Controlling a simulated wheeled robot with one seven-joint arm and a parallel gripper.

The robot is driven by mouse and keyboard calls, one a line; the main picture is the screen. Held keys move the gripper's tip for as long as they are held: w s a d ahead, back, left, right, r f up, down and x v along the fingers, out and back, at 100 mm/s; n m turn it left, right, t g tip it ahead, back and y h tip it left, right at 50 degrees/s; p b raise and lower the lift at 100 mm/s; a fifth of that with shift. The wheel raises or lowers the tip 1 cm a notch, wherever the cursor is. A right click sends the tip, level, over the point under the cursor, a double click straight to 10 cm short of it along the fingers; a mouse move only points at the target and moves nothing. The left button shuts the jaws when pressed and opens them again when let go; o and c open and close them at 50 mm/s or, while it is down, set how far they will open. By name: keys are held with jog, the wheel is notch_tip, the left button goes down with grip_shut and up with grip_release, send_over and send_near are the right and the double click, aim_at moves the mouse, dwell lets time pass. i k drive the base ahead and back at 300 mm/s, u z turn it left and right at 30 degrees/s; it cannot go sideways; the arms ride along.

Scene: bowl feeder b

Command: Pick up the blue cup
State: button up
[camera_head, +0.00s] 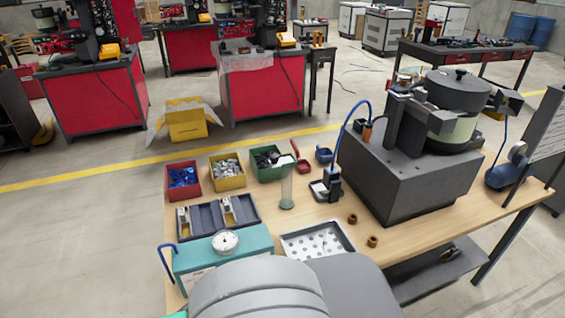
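A small blue cup (324,155) sits on the wooden workbench (405,244), near its back edge. It stands just left of the dark grey bowl feeder (410,160) and right of a small red container (303,166). It looks upright, and nothing visible is in contact with it. My gripper is not in view. Only a rounded grey part of my own body shows at the bottom of the picture, hiding the front of the bench.
A red bin (183,193), a yellow bin (227,183) and a green bin (264,172) line the back left. A clear cylinder (287,188) and a black device with a blue cable (327,186) stand in front of the cup. A perforated tray (318,240) lies nearer.

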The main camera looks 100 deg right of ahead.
aim_at(324, 154)
jog(key=i, duration=1.9)
jog(key=z, duration=3.05)
jog(key=i, duration=4.75)
jog(key=z, duration=3)
jog(key=i, duration=1.4)
